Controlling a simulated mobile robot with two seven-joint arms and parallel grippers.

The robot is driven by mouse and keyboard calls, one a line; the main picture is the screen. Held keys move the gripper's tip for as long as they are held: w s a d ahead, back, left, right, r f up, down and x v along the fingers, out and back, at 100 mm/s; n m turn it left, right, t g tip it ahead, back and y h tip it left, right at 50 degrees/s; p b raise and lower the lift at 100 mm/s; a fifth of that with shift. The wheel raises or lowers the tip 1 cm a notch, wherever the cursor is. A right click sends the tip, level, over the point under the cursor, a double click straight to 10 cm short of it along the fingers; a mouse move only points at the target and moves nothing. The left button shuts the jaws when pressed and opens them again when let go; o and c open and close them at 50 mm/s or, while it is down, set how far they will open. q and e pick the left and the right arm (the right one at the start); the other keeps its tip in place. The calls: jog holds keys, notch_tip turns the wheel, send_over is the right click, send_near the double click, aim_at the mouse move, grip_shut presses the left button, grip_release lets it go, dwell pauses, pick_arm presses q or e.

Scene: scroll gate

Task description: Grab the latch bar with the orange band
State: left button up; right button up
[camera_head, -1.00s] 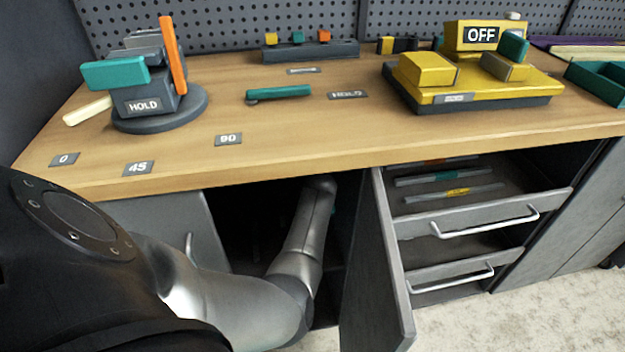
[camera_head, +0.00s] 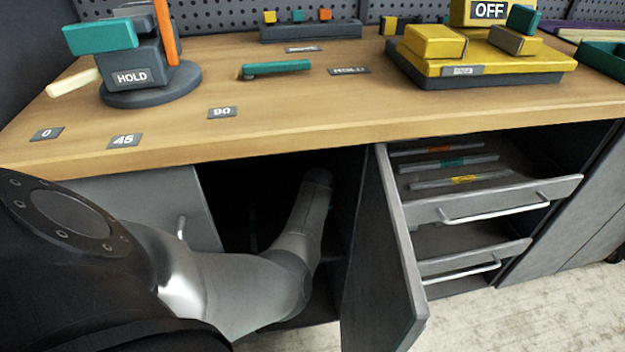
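Several grey latch bars lie side by side in the open top drawer (camera_head: 490,207). The bar with the orange band (camera_head: 438,151) is the farthest back, partly under the worktop edge. In front of it are a bar with a teal band (camera_head: 452,163) and a bar with a yellow band (camera_head: 464,180). My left arm reaches into the dark open cupboard left of the drawers; its gripper is hidden inside or above the view's reach. My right gripper is not in view.
The open cupboard door (camera_head: 385,265) stands upright between my arm and the drawers. A lower drawer (camera_head: 470,262) is also partly open. The wooden worktop (camera_head: 290,115) holds a HOLD turntable (camera_head: 140,90), a teal handle (camera_head: 277,68) and a yellow OFF machine (camera_head: 480,60).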

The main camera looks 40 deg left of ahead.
pick_arm(q)
grip_shut()
dwell(0.5)
dwell(1.0)
